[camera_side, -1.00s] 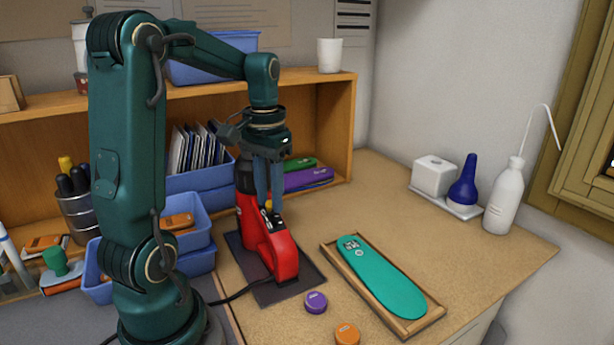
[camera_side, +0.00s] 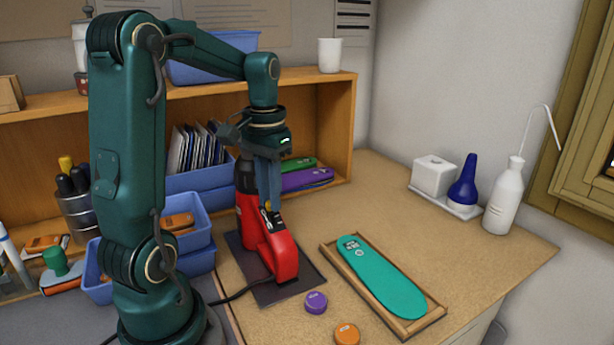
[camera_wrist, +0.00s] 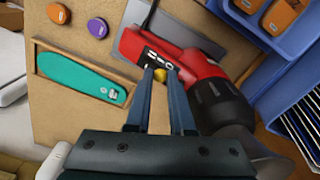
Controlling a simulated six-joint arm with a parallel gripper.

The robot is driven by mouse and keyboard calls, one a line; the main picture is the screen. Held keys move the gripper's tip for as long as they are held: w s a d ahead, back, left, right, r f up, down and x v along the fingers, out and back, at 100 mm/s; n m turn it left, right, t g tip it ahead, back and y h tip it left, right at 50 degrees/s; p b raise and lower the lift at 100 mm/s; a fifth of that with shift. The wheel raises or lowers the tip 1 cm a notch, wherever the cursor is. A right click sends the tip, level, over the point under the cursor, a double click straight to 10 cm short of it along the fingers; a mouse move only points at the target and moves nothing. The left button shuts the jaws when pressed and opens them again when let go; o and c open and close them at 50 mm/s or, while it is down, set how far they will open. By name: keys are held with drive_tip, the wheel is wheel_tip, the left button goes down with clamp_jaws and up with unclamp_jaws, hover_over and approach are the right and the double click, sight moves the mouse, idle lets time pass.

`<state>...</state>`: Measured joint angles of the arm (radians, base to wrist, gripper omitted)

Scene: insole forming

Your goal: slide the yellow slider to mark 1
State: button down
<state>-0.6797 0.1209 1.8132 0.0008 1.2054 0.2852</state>
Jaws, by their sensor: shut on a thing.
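The red device (camera_side: 280,252) stands on a dark plate (camera_side: 300,281) on the bench. The yellow slider (camera_side: 268,205) is on its top face; it also shows in the wrist view (camera_wrist: 159,75) between my fingertips. My gripper (camera_side: 269,203) points straight down over the device. In the wrist view my gripper (camera_wrist: 160,80) has its two fingers closed about the yellow slider. The labels beside the slider are too small to read, so I cannot tell which mark it stands at.
A teal insole (camera_side: 382,278) lies in a wooden tray (camera_side: 408,331) to the right. A purple cap (camera_side: 316,302) and an orange cap (camera_side: 347,334) lie in front. A cable (camera_side: 238,294) runs left from the device. Blue bins (camera_side: 205,258) stand at the left.

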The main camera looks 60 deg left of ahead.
sight(274, 222)
drive_tip(key=shift+d, duration=0.1)
idle(0.6)
drive_tip(key=shift+d+f, duration=0.35)
drive_tip(key=shift+d, duration=0.3)
drive_tip(key=c, duration=1.1)
unclamp_jaws()
drive_tip(key=shift+r, duration=2.6)
